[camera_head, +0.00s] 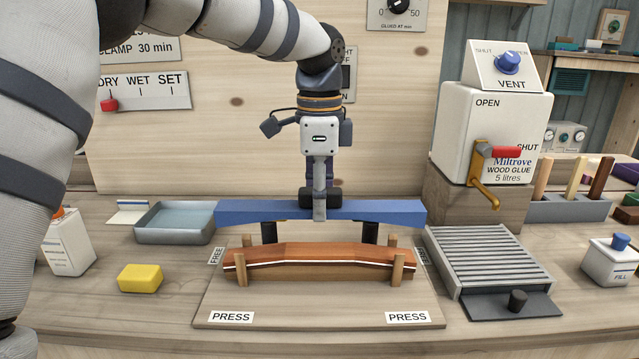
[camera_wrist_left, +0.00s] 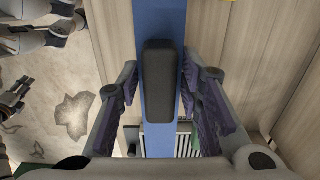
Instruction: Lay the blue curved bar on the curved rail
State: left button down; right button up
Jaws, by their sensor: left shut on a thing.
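The blue curved bar (camera_head: 260,211) hangs level, crosswise, above and apparently a little behind the curved rail. It has a dark grip block on top. My left gripper (camera_head: 320,200) is shut on it at its middle and points down. In the left wrist view the blue bar (camera_wrist_left: 158,22) runs up the picture, with the dark block between the two fingers (camera_wrist_left: 160,100). The curved rail (camera_head: 320,256) is reddish-brown wood with a white line along it, standing between wooden pegs on a board. Whether the bar touches the dark posts beneath is unclear. My right gripper is out of view.
Two dark posts (camera_head: 268,232) stand behind the rail. A grey tray (camera_head: 173,236) and yellow block (camera_head: 140,278) are left. A ribbed grey rack (camera_head: 490,262) and glue dispenser (camera_head: 490,130) are right. The board's front (camera_head: 320,300) is clear between PRESS labels.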

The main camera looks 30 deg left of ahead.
aim_at(319, 249)
pick_arm(q)
jog(key=shift+w+f, duration=0.1)
jog(key=shift+f, duration=3.2)
jog(key=shift+f, duration=0.35)
jog(key=shift+c, duration=2.4)
grip_release()
jog(key=shift+r, duration=4)
